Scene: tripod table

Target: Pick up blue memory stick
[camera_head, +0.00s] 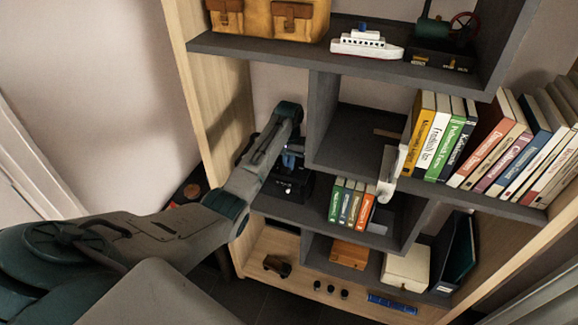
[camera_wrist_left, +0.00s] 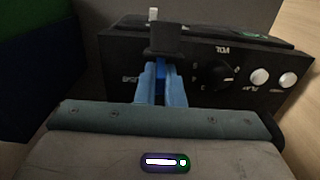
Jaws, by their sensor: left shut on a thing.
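The blue memory stick (camera_wrist_left: 160,71) shows as a small strip of deeper blue between the light blue fingers of my left gripper (camera_wrist_left: 160,88) in the left wrist view. The gripper is shut on it, and the fingers hide most of it. A black block (camera_wrist_left: 164,40) stands just beyond the fingertips. I cannot tell whether the stick touches it. In the head view my left gripper (camera_head: 291,158) is small and reaches into the left compartment of the middle shelf, over a black device (camera_head: 287,187). My right gripper is not in view.
The black device (camera_wrist_left: 268,70) has a knob and white buttons. Small books (camera_head: 350,203) stand to its right, and a shelf divider (camera_head: 317,125) is close by. Larger books (camera_head: 442,135) and a toy ship (camera_head: 366,44) are on other shelves. The wooden side panel rises at left.

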